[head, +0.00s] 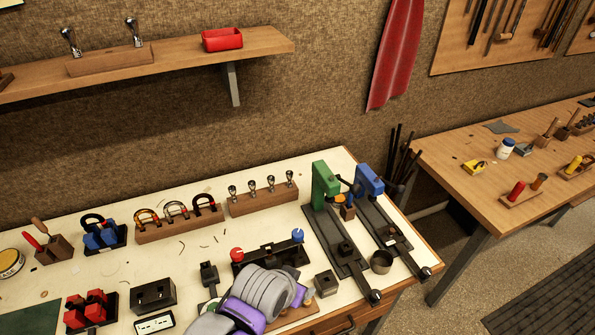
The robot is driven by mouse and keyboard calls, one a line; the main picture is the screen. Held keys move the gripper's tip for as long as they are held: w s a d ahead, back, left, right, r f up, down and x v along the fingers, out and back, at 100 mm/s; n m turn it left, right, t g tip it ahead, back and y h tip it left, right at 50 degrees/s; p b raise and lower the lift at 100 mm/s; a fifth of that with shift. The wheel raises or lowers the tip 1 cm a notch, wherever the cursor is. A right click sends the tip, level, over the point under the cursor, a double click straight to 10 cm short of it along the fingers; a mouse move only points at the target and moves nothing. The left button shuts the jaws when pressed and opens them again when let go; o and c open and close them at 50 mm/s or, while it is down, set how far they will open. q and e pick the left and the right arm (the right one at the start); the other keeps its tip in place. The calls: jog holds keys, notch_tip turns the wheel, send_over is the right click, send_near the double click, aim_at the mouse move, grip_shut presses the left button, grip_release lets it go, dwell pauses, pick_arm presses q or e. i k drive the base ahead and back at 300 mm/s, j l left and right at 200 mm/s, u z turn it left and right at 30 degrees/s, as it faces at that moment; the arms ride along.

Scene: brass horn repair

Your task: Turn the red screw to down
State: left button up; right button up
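A black fixture (268,256) stands at the front middle of the white bench. A red round knob (236,254) rises at its left end and a blue round knob (297,235) at its right end. The red knob is the only red part that I see on this fixture; I cannot make out a screw thread or which way it is turned. A grey and purple arm of mine (266,290) reaches in from the bottom edge, just in front of the fixture, and covers part of it. I see no fingertips of either gripper.
Green (325,184) and blue (369,180) upright tools on dark bases stand to the right. Red blocks (90,304), a black box (153,294) and a small black tool (209,275) lie to the left. Wooden racks (180,230) stand behind. A shelf (150,62) hangs above.

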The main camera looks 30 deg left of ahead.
aim_at(237, 254)
jog(key=u, duration=1.3)
